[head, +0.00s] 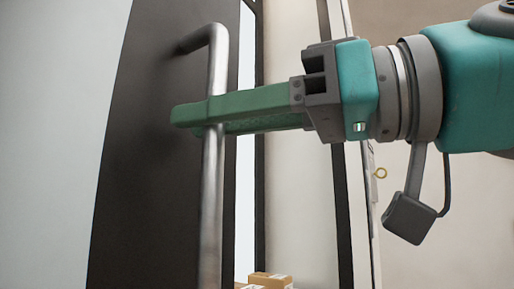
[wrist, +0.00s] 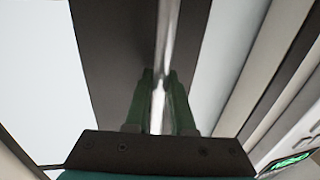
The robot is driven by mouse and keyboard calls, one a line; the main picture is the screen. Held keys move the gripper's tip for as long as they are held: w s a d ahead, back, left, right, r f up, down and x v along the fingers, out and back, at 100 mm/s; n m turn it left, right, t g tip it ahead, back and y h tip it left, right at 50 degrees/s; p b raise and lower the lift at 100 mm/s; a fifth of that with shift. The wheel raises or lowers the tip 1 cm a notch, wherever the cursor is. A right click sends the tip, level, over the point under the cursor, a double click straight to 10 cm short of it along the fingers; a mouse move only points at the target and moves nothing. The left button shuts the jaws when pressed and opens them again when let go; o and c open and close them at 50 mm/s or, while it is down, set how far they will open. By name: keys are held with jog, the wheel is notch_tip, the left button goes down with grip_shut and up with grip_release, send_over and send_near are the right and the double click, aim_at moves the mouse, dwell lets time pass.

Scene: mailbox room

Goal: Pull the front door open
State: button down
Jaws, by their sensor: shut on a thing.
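The front door shows as a dark panel (head: 135,150) beside a pale pane in the head view. A long vertical metal bar handle (head: 212,210) is fixed to the dark panel and bends back into it at the top. My gripper (head: 190,118) reaches in from the right, with its green fingers on either side of the bar. In the wrist view the fingers (wrist: 159,95) close on the bright bar (wrist: 165,45) from both sides. The fingertips hide a short part of the bar. The handle's lower end is out of view.
A bright vertical gap and a pale frame (head: 300,190) stand right of the dark panel. Cardboard boxes (head: 270,280) show low behind, near the bottom edge. A small brass-coloured ring (head: 380,173) is at the right. A green-lit display (wrist: 288,162) shows at the wrist view's lower right.

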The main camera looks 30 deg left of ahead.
jog(key=shift+s+a, duration=0.15)
jog(key=shift+s, duration=1.4)
jog(key=c, duration=0.8)
grip_release()
jog(key=shift+o, duration=0.2)
send_near(139, 114)
jog(key=shift+w+d, duration=0.15)
jog(key=shift+d, duration=1.1)
